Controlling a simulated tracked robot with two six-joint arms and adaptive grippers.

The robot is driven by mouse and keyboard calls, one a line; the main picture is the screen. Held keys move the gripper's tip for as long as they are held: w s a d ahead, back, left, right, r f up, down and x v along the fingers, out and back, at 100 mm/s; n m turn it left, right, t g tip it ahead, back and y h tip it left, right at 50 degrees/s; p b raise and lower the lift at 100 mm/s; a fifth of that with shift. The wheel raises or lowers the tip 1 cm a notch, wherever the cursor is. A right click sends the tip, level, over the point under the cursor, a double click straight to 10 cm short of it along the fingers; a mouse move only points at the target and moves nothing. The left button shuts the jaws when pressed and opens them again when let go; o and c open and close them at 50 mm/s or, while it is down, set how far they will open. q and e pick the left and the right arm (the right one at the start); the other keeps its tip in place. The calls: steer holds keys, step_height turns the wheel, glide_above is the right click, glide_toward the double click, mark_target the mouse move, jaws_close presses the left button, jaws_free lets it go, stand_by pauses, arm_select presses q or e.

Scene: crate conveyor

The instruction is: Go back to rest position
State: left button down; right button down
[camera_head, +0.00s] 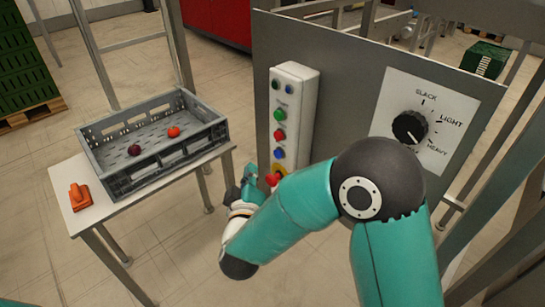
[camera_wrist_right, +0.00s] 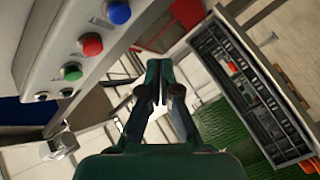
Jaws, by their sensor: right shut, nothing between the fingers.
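My right gripper (camera_head: 250,178) is in front of the button box (camera_head: 296,110), close to the red knob with a yellow ring (camera_head: 277,176) at its lower end. I cannot tell from the head view whether they touch. In the right wrist view the gripper's fingers (camera_wrist_right: 158,72) are together with nothing between them. The wrist view shows blue, red and green buttons (camera_wrist_right: 91,45) to the left, apart from the fingertips. My right arm comes in from the lower right and hides part of the panel. My left gripper is not seen.
A grey panel (camera_head: 345,60) carries a black dial (camera_head: 410,127) at right. At left a white table (camera_head: 62,180) holds a grey crate (camera_head: 150,175) with a dark red and a bright red item inside. An orange object (camera_head: 79,197) lies beside it. Green stacked crates (camera_head: 22,65) stand far left.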

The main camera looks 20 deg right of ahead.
steer(key=shift+f, duration=0.1)
stand_by(0.5)
steer(key=s+a+f+m+g+y, duration=0.1)
steer(key=s+f+g+y, duration=0.25)
steer(key=f, duration=0.85)
steer(key=s+f+m+g+y, duration=0.2)
steer(key=f+g+y, duration=0.15)
steer(key=f, duration=0.75)
steer(key=s+a+f+m+g+y, duration=0.1)
steer(key=s+f+m+g+y, duration=0.1)
steer(key=s+f+g, duration=0.5)
steer(key=s+a+f+m+g+y, duration=0.15)
steer(key=s+f, duration=0.35)
steer(key=s, duration=0.6)
step_height(320, 180, up, 24)
steer(key=s+p, duration=0.1)
steer(key=p, duration=2.2)
steer(key=shift+s, duration=0.4)
steer(key=shift+f+m+y, duration=0.1)
steer(key=shift+m+y, duration=0.15)
